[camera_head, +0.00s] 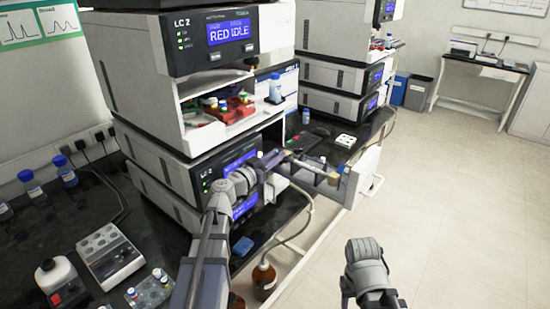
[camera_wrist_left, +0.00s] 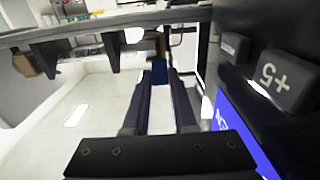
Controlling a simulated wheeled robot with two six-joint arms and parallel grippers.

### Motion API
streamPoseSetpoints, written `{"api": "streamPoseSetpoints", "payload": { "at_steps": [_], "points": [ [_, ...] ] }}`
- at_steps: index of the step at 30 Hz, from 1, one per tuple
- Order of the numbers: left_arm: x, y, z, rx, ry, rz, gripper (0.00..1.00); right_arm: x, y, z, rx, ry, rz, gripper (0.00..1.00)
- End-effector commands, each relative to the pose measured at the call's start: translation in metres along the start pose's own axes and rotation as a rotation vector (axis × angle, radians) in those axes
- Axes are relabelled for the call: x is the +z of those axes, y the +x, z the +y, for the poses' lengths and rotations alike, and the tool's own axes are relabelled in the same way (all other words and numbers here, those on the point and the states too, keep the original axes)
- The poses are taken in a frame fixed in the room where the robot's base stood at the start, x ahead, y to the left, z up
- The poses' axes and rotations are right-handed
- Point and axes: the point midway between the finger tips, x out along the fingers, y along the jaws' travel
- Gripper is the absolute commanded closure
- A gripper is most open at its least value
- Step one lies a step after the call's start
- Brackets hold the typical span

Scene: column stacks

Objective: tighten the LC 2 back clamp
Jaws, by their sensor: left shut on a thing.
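My left gripper (camera_head: 279,155) reaches in across the lower LC 2 unit (camera_head: 234,163), at the inner end of its open, swung-out panel (camera_head: 352,184). In the left wrist view, the two dark fingers (camera_wrist_left: 158,78) are closed on a small blue piece (camera_wrist_left: 158,71) under a tan clamp block (camera_wrist_left: 152,44). This looks like the back clamp's knob, mostly hidden by the fingers in the head view. A second tan clamp block (camera_head: 334,179) sits at the panel's outer end and also shows in the left wrist view (camera_wrist_left: 27,64). My right gripper (camera_head: 366,247) is low at right, apart from everything.
The upper LC 2 unit (camera_head: 209,38) shows RED IDLE above an open shelf of vials. Bottles (camera_head: 264,278) stand below the black bench, with a tube nearby. A second stack (camera_head: 332,75) stands behind. The floor at right is clear.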

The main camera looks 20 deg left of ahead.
Motion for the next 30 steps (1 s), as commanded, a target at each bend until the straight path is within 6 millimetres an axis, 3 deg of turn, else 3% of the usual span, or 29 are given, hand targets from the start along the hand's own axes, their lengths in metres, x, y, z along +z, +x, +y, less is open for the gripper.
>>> {"api": "streamPoseSetpoints", "payload": {
  "at_steps": [4, 5, 13, 22, 30],
  "points": [
    [0.000, 0.000, 0.001, 0.002, 0.000, 0.000, 1.00, 0.000, 0.000, 0.000, 0.000, 0.000, 0.000, 0.50],
    [0.000, 0.000, 0.001, 0.002, 0.000, 0.000, 0.74, 0.000, 0.000, 0.000, 0.000, 0.000, 0.000, 0.50],
    [0.000, 0.000, 0.000, 0.001, 0.000, 0.000, 0.45, 0.000, 0.000, 0.000, 0.000, 0.000, 0.000, 0.50],
    [0.000, -0.005, 0.000, -0.001, -0.001, 0.000, 0.45, 0.000, 0.000, 0.000, 0.000, 0.000, 0.000, 0.50],
    [0.000, -0.049, 0.001, -0.003, 0.000, -0.001, 0.45, 0.000, 0.001, 0.000, 0.000, 0.000, 0.000, 0.50]
  ]
}}
